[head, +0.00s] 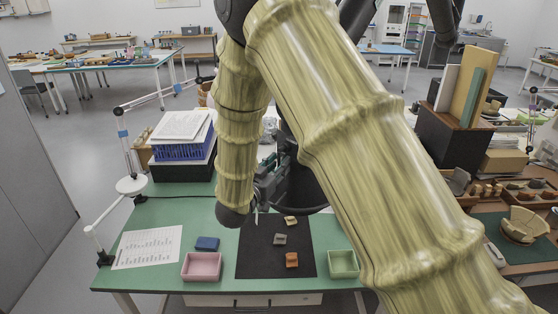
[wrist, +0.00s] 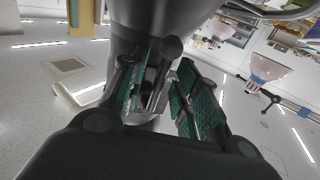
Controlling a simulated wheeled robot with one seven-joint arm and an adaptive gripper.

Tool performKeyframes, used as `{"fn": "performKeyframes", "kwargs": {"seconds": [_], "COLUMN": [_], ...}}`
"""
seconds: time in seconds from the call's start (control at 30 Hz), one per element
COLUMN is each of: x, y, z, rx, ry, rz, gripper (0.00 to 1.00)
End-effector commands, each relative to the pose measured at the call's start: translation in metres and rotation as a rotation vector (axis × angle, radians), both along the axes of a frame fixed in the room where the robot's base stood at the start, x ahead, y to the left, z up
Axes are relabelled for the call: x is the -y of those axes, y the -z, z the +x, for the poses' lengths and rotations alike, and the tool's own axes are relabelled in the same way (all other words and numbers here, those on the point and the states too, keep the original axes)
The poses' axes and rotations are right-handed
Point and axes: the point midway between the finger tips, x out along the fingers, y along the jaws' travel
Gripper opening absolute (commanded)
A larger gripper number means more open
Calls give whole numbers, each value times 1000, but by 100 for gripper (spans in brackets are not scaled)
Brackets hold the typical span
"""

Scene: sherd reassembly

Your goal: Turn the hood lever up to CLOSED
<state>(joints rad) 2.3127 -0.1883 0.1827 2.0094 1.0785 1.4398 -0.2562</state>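In the head view my gripper (head: 268,186) is above the back of the green work table, mostly behind my arm. A dark rounded hood (head: 303,186) stands right beside it, also partly hidden by the arm. In the wrist view my gripper (wrist: 160,84) has its two green-padded fingers apart. A narrow grey metallic piece (wrist: 150,97), perhaps the hood lever, lies between them; I cannot tell whether either finger touches it. The dark hood body (wrist: 150,18) is just beyond the fingertips. The lever's position and any CLOSED marking cannot be read.
The green table (head: 210,215) holds a black mat (head: 250,262) with several sherds, a pink tray (head: 201,267), a green tray (head: 343,264), a blue block (head: 207,243) and a printed sheet (head: 148,247). A lamp arm (head: 118,205) stands at left, beside a blue crate (head: 183,150).

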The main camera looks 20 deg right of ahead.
Motion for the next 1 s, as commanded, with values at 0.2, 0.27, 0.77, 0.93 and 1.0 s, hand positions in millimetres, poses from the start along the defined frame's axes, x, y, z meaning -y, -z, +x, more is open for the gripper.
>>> {"fn": "performKeyframes", "kwargs": {"seconds": [0.2, 0.27, 0.77, 0.93, 1.0], "x": [7, 7, 7, 9, 14], "y": [0, 0, 0, 0, 0], "z": [6, 6, 6, 6, 6], "rx": [0, 0, 0, -4, -12], "ry": [-1, -1, -1, 2, 9], "rz": [-1, -1, -1, -3, -8], "gripper": [31, 31, 0, 0, 0]}}
